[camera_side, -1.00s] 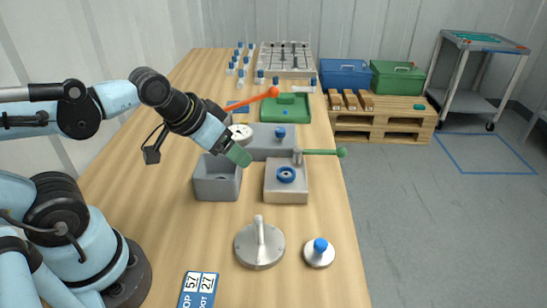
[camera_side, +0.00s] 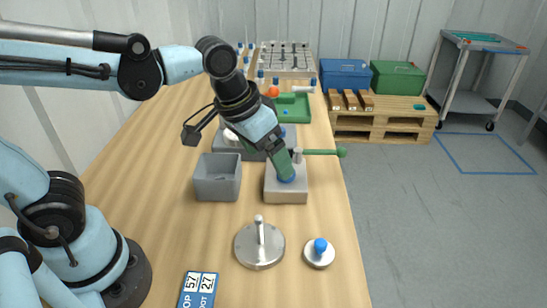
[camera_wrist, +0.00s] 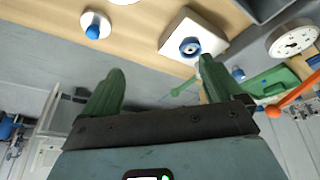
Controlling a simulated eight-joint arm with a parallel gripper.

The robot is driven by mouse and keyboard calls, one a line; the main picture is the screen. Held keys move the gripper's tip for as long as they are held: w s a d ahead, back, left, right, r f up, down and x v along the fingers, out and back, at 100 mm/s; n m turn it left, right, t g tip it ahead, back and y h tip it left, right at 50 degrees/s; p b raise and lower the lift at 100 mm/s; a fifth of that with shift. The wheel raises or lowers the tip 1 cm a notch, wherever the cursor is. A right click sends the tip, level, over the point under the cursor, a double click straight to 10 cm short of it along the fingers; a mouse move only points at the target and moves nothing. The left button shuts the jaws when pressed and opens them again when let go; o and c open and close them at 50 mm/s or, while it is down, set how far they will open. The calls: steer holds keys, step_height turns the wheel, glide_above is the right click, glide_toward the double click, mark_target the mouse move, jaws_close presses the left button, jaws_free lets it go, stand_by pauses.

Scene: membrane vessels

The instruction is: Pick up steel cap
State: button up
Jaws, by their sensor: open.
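A large round steel disc with an upright post (camera_side: 259,247) stands on the bench. A smaller round steel disc with a blue knob (camera_side: 320,254) stands to its right; it also shows in the wrist view (camera_wrist: 95,26). I cannot tell from looks alone which is the steel cap. My gripper (camera_side: 288,179) has green fingers and is over the pale square block (camera_side: 287,197), behind both discs, in front of its blue ring. In the wrist view the fingers (camera_wrist: 162,68) are apart with nothing between them; the block's blue ring (camera_wrist: 190,46) lies beyond the right fingertip.
A grey open bin (camera_side: 217,190) stands left of the block. A green-handled lever (camera_side: 325,152) sticks out right behind it. A grey fixture, a green tray (camera_side: 293,104) and an orange-knobbed lever (camera_side: 272,91) are farther back.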

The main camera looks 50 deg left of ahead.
mark_target(321, 242)
steer(key=w+d+f+m+g+y, duration=0.1)
steer(key=d+f+g, duration=0.25)
steer(key=d, duration=1.05)
steer(key=shift+g, duration=0.25)
steer(key=shift+w+a+f, duration=0.1)
steer(key=shift+f, duration=2.75)
steer(key=shift+w+a+f, duration=0.1)
steer(key=shift+f, duration=2.75)
steer(key=shift+c, duration=0.3)
steer(key=c, duration=1.2)
